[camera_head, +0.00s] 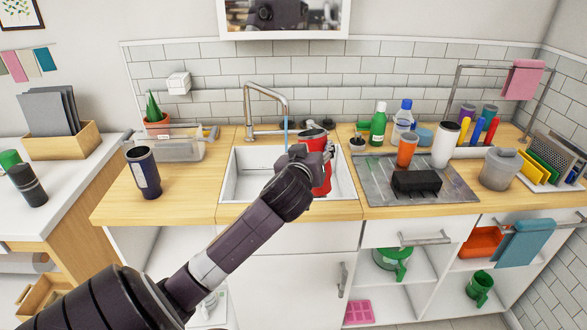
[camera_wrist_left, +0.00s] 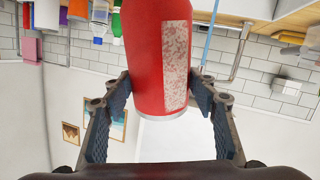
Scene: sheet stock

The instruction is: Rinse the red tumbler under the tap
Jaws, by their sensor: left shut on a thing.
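The red tumbler (camera_head: 326,182) is over the right part of the white sink (camera_head: 243,172). My left gripper (camera_head: 309,158) is shut on it, with its wrist hiding part of it. In the left wrist view, the fingers (camera_wrist_left: 160,80) grip both sides of the tumbler (camera_wrist_left: 144,45), which has a speckled pale panel. The metal tap (camera_head: 249,105) arches over the sink. A thin blue stream (camera_head: 286,125) falls from its spout, left of the tumbler in the head view. The stream also shows beside the tumbler in the left wrist view (camera_wrist_left: 209,38). My right gripper is not seen.
A dark tumbler (camera_head: 146,178) stands on the wooden counter left of the sink, near a clear bin (camera_head: 172,148).

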